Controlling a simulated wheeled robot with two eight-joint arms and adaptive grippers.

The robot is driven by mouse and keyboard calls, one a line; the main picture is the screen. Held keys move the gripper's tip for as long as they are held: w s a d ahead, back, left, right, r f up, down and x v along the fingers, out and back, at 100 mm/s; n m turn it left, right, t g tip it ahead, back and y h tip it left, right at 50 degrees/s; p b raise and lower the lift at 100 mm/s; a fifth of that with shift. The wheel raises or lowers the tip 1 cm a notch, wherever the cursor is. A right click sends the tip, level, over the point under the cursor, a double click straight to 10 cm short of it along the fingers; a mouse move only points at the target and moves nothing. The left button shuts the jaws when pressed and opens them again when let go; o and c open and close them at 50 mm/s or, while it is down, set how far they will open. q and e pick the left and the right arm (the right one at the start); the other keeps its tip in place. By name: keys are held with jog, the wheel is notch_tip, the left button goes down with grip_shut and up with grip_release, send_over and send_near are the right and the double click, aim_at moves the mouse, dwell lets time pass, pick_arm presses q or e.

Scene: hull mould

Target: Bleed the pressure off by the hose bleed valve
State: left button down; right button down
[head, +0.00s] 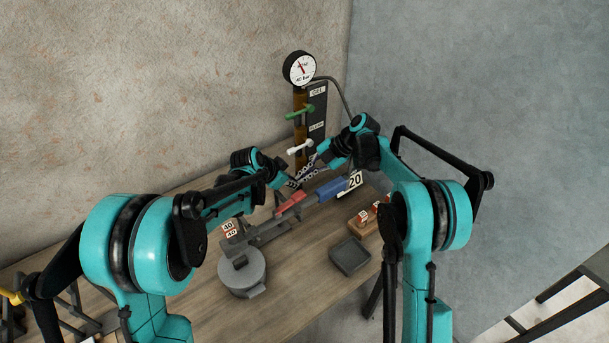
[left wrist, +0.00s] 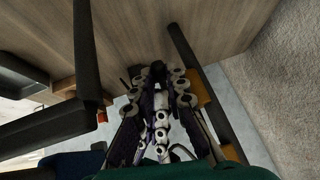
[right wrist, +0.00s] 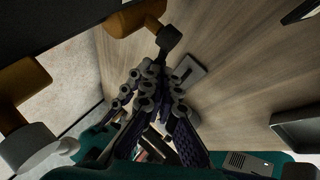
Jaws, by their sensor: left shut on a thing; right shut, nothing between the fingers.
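In the head view a round gauge (head: 299,68) tops a dark panel with an orange pipe. A green lever (head: 300,112) sits by the label GEL and a white lever (head: 300,147) by the lower label. A dark hose (head: 343,92) curves from the gauge down behind my right arm. My left gripper (left wrist: 157,72) is shut on a small dark part (left wrist: 135,76); whether this is the bleed valve I cannot tell. My right gripper (right wrist: 155,68) is shut and empty, close to a dark fitting (right wrist: 168,38) on an orange pipe (right wrist: 136,17). Both grippers are close together below the levers.
On the bench, a red block (head: 290,203) and a blue block (head: 331,190) sit by a grey bar. A round grey pot (head: 242,272), a dark square tray (head: 350,256) and a wooden block with numbered tags stand nearby. Walls close off the back.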

pick_arm(q)
jog(key=shift+s+d, duration=0.1)
jog(key=shift+s, duration=0.05)
pick_arm(e)
jog(key=shift+w+f, duration=0.1)
jog(key=shift+f, duration=0.3)
pick_arm(q)
jog(key=c, duration=1.8)
grip_release()
jog(key=shift+c, duration=0.2)
jog(key=o, duration=0.3)
pick_arm(e)
jog(key=shift+w+a, duration=0.1)
jog(key=shift+a, duration=0.1)
